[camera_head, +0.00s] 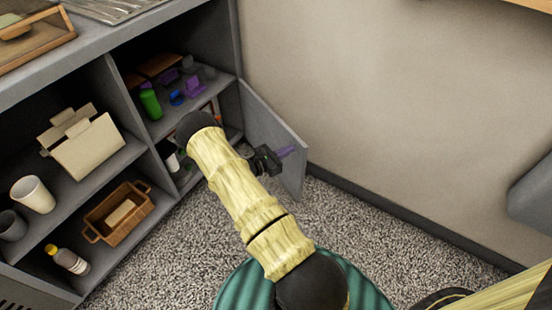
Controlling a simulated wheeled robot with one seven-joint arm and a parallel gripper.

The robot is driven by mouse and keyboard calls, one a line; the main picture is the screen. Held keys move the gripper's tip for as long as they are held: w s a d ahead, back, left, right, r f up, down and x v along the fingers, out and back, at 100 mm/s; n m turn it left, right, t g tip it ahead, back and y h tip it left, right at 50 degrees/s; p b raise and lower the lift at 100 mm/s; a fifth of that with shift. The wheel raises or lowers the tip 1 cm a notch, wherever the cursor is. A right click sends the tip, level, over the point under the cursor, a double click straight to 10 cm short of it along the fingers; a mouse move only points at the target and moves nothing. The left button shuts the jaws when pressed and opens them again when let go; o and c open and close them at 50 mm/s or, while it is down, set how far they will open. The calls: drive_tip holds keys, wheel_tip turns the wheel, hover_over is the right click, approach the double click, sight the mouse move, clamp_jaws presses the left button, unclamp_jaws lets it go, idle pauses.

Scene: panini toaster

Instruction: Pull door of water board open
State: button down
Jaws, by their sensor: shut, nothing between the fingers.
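A grey cabinet door (262,121) stands swung out at the right end of the grey shelving unit, leaving its lower right compartment partly exposed. My gripper (288,151), black with purple fingers, is in front of the door's inner face, near its outer part. The fingers look shut and empty. I cannot tell whether they touch the door. My pale yellow arm crosses the view and hides part of the lower compartment and the door's lower edge.
The shelves hold a beige box (87,147), a white cup (33,194), a brown basket (117,211), a bottle (67,260) and a green item (150,103). A bare wall (390,110) stands right of the door. Carpet (350,218) is clear between the door and me.

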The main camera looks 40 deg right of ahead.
drive_tip(key=shift+d, duration=0.55)
